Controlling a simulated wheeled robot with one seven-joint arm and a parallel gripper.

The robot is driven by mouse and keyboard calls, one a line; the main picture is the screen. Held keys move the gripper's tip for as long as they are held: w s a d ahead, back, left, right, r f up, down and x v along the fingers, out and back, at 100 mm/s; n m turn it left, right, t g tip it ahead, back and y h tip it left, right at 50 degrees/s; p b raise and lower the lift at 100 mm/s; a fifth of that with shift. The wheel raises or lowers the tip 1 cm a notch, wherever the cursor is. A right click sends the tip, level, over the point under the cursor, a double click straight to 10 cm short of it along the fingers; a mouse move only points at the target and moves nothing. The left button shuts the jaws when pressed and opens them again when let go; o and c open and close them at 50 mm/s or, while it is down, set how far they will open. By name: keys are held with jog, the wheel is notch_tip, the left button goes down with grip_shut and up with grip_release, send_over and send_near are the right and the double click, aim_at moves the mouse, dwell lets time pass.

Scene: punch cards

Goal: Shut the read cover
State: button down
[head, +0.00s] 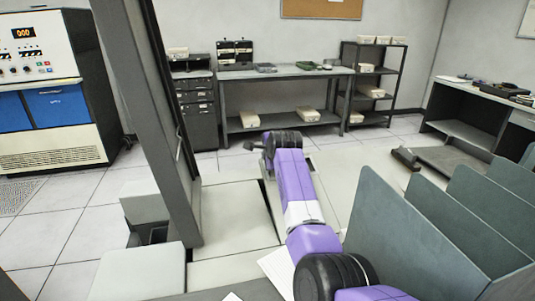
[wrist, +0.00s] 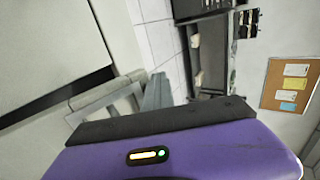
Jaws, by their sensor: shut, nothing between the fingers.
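In the head view a tall dark grey panel (head: 150,110) stands steeply raised over the cream machine top (head: 215,268). It looks like the read cover standing open, though I cannot be sure. A cream panel (head: 235,215) lies low to its right, with a dark slit along its right edge. My gripper (head: 250,146) is shut and empty at the end of my purple arm, beyond this panel and right of the raised one. No contact shows. In the wrist view my purple hand fills the bottom, its fingertips are not clear, and a cream surface (wrist: 50,55) with a dark gap lies left.
Grey-green upright dividers (head: 430,225) stand close on the right of my arm. A white card or sheet (head: 278,268) lies beside the arm. A bench (head: 285,72) and shelves (head: 372,85) stand far back, with open tiled floor before them.

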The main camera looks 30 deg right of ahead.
jog(key=shift+w+d+f+b, duration=0.15)
jog(key=shift+f+b, duration=0.25)
jog(key=shift+f, duration=0.4)
jog(key=shift+w+a+f+b, duration=0.1)
jog(key=shift+w+f+b, duration=0.2)
jog(key=shift+f, duration=0.5)
jog(key=shift+w+d+f+b, duration=0.1)
jog(key=shift+f+b, duration=0.35)
jog(key=shift+f, duration=0.35)
